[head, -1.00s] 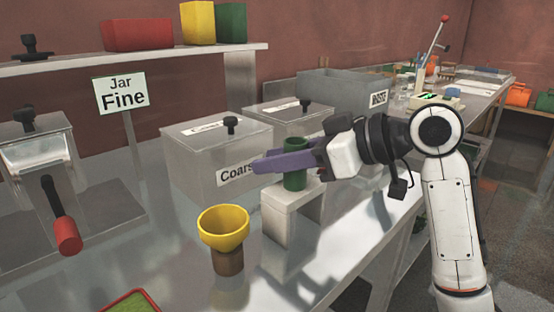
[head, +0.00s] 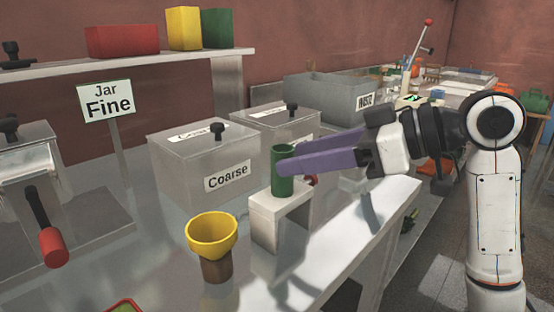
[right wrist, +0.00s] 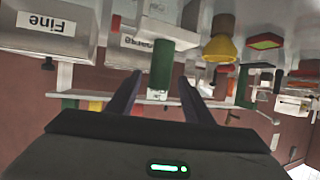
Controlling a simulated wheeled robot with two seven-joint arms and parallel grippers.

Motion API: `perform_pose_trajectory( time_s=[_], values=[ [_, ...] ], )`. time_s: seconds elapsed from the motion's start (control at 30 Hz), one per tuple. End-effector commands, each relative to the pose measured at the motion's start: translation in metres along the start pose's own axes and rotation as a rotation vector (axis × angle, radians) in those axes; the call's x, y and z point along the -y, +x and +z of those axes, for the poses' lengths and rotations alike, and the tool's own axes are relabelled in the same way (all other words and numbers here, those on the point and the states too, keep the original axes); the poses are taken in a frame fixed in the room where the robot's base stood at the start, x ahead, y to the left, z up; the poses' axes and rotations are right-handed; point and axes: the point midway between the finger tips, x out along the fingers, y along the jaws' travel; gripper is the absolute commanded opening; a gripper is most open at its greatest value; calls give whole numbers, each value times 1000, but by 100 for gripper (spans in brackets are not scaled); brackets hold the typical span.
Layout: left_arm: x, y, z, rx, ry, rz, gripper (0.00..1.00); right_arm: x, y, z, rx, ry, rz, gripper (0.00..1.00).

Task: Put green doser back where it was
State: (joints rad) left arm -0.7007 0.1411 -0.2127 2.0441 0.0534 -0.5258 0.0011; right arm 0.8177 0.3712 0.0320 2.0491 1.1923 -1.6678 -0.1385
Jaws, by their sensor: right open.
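The green doser (head: 284,172) is an upright green cylinder standing on a small white stand (head: 266,222). In the right wrist view, which is upside down, the doser (right wrist: 162,62) shows in line with the gap between my fingertips. My right gripper (head: 292,163) is open and empty, with its purple fingers pointing left at the doser. The tips are at the doser's right side; I cannot tell whether they touch it. A small red part shows behind the fingers. My left gripper is not in view.
A yellow funnel on a brown base (head: 211,238) stands in front left of the stand. The box labelled Coarse (head: 190,170) is behind it. A grey waste bin (head: 325,95) is farther back. The table's front edge lies right of the stand, with open floor beyond.

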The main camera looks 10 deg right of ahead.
Motion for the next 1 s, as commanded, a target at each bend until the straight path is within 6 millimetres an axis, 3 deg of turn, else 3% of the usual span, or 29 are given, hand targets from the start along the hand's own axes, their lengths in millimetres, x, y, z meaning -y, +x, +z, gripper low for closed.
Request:
perform_pose_trajectory(
  time_s=[0.1, 0.3, 1.0],
  values=[
    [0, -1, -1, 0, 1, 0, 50, -1, -22, 0, 1, -1, 4, 47],
    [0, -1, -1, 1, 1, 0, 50, 0, -40, 0, 1, -1, 0, 47],
    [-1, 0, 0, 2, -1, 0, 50, 0, -42, 0, 0, -1, 0, 47]
  ],
)
